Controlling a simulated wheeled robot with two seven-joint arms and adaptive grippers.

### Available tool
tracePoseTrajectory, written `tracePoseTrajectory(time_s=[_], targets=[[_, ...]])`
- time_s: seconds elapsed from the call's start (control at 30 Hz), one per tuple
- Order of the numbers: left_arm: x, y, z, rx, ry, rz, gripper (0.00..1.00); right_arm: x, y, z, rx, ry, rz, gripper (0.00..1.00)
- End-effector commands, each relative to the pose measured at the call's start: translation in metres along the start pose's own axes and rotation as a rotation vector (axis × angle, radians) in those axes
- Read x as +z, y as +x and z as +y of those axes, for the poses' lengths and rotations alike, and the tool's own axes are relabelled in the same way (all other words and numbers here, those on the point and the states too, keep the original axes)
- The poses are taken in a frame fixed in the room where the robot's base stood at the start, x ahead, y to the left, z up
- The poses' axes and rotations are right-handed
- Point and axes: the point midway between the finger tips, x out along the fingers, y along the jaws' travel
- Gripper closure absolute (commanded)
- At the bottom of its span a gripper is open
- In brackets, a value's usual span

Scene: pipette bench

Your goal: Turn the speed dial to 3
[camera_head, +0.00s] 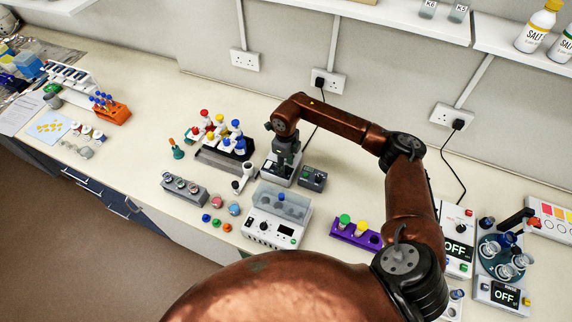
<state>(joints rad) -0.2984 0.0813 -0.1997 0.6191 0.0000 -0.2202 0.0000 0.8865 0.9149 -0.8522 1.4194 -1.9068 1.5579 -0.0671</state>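My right arm reaches in from the lower right, and its dark gripper (286,160) points down over a small grey-and-white device (269,169) at the back middle of the bench. The gripper covers much of that device. The fingertips are small and partly hidden, so I cannot tell whether they are open or shut or touch a knob. A white box with a clear lid (275,216) stands in front, with a dark round knob (264,226) and a small display. Which knob is the speed dial cannot be read. My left gripper is not in view.
A rack of capped bottles (222,158) stands left of the gripper. A small dark control box (313,179) is close on its right. A purple rack (355,235) stands near my forearm.

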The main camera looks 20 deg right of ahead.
Motion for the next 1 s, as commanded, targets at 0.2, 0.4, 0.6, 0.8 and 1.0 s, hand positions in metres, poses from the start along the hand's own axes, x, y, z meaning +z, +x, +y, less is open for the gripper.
tracePoseTrajectory(time_s=[0.2,0.4,0.6,0.8,1.0], targets=[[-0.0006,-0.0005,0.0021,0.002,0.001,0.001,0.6,-0.0001,0.004,0.0,-0.001,-0.001,0.0,0.61],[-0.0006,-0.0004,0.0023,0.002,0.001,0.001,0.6,-0.0007,0.0039,-0.0002,-0.001,0.0,0.0,0.67],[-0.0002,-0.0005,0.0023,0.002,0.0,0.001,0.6,-0.0009,0.0038,-0.0002,0.0,0.001,0.0,0.81],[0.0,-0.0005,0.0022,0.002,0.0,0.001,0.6,-0.0008,0.0037,-0.0003,-0.001,0.001,0.0,0.94],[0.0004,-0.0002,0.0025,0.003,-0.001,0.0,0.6,-0.0018,0.0038,-0.0016,-0.001,0.0,-0.001,1.0]])
